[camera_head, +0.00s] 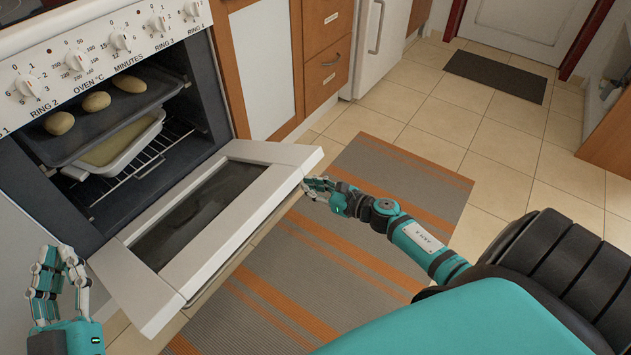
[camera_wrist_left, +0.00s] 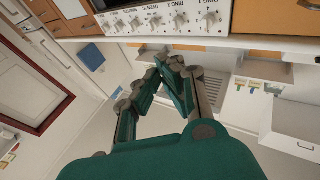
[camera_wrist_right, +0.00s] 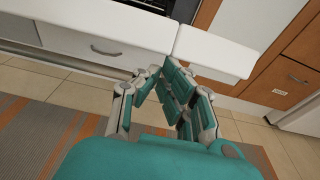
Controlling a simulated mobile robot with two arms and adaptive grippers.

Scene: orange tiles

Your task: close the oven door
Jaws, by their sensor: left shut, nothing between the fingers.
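The oven (camera_head: 118,32) stands at the left with its white-framed door (camera_head: 283,155) folded down, well open, its glass panel (camera_head: 205,205) facing up. In the right wrist view the white door edge (camera_wrist_right: 215,52) lies just beyond my right fingers. My right gripper (camera_head: 316,186) is beside the door's outer right corner, its fingers closed together and empty; I cannot tell whether they touch the door. My left gripper (camera_head: 60,262) is shut and empty, fingers pointing up, to the left of the door's near end. In its wrist view the fingers (camera_wrist_left: 163,70) meet below the control knobs.
Inside the oven are a dark tray (camera_head: 150,95) with bread rolls (camera_head: 97,101), a white dish (camera_head: 118,148) and a wire rack. Wooden cabinets (camera_head: 327,70) and a white fridge (camera_head: 383,40) stand beyond.

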